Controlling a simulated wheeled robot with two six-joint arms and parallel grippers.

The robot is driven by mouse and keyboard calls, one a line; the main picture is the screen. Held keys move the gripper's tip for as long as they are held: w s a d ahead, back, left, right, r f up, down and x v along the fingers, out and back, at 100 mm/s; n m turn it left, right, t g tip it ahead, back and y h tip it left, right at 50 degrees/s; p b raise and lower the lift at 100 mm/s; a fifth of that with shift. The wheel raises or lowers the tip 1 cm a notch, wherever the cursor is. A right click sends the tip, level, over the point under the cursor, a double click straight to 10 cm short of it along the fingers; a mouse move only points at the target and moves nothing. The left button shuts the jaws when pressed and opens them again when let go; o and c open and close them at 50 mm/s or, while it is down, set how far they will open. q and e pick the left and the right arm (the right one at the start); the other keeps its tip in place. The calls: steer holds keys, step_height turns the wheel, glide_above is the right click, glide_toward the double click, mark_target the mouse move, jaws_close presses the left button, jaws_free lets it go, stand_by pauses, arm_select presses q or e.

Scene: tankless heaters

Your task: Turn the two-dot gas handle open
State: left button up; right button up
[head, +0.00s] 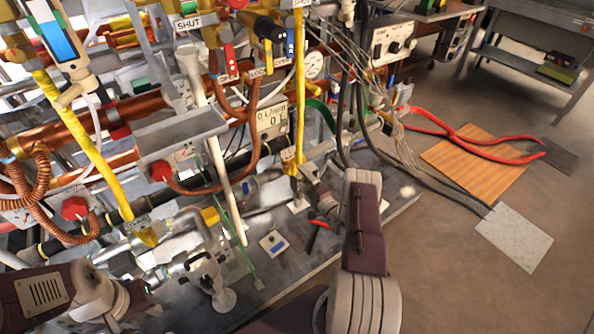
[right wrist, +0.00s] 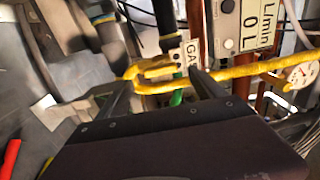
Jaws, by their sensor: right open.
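A yellow gas pipe (head: 297,85) runs down in front of my right arm, with a small label (head: 288,155) near its lower end. In the right wrist view the yellow pipe (right wrist: 250,74) runs across, with a yellow loop-like part (right wrist: 150,72) and a tag reading "GA" (right wrist: 188,56). My right gripper (right wrist: 162,88) is open, its fingers spread either side of the yellow part; contact is unclear. In the head view it is partly hidden at the pipe's foot (head: 306,180). No dots are legible on any handle. My left arm (head: 45,295) enters lower left; its fingers cannot be made out.
Another yellow pipe (head: 85,140) slopes on the left. Red valve handles (head: 228,58), a flow meter box (head: 272,118) and copper pipes crowd the rack. A wooden board (head: 475,160) lies on the open floor.

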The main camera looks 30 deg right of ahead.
arm_select(q)
steer(key=shift+r+p, duration=0.45)
steer(key=shift+r, duration=0.35)
arm_select(e)
steer(key=s, duration=0.4)
steer(key=shift+s+d, duration=0.1)
steer(key=shift+d, duration=0.05)
